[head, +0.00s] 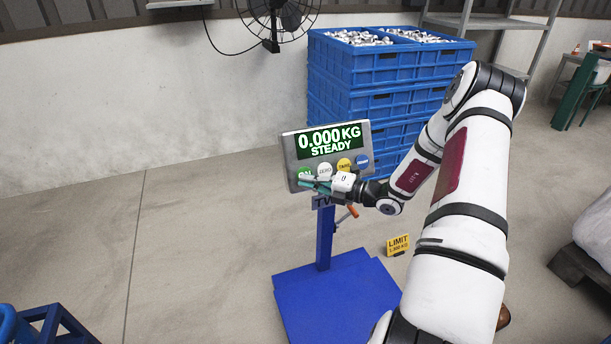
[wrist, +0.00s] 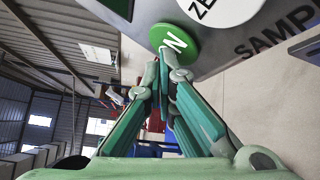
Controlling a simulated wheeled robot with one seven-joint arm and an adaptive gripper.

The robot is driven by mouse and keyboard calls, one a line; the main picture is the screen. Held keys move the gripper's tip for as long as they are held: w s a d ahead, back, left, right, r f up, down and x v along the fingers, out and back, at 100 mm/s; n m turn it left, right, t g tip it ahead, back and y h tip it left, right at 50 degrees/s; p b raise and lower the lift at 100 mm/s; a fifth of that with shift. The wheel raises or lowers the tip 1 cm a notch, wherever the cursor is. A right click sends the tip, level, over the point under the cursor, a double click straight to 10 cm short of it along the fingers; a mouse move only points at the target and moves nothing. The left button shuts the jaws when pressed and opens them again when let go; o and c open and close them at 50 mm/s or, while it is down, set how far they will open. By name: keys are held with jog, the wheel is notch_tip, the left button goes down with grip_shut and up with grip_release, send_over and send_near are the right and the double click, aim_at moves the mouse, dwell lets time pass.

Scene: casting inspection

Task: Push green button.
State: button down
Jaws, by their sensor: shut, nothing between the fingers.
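The green button (head: 305,173) is the leftmost in a row of round buttons on the scale's display panel (head: 291,153). In the wrist view the green button (wrist: 174,39) shows a white letter N at the top centre. My gripper (head: 308,184) is shut and empty, in front of the panel's lower left. In the wrist view its green fingertips (wrist: 164,56) are together at the lower edge of the green button. They look very close to it; I cannot tell whether they touch. The display reads 0.000 KG STEADY.
White, yellow and blue buttons sit right of the green one; the white ZERO button (head: 325,170) is closest. A blue post carries the panel above a blue platform (head: 335,300). Stacked blue crates (head: 345,65) stand behind. A yellow LIMIT sign (head: 398,244) stands on the floor.

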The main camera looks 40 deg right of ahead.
dwell(0.5)
jog(key=shift+s+a+r+p, duration=0.1)
jog(key=shift+s+r+p, duration=0.1)
jog(key=shift+s+p, duration=0.35)
jog(key=shift+w, duration=0.1)
jog(key=shift+s+a+r+p, duration=0.25)
jog(key=shift+s+r+p, duration=0.15)
jog(key=shift+s+p, duration=0.45)
jog(key=shift+s+a+r+p, duration=0.25)
jog(key=shift+s+r+p, duration=0.2)
jog(key=shift+s+p, duration=0.4)
jog(key=shift+s+a+r+p, duration=0.25)
jog(key=shift+s+r+p, duration=0.15)
jog(key=shift+s+p, duration=0.45)
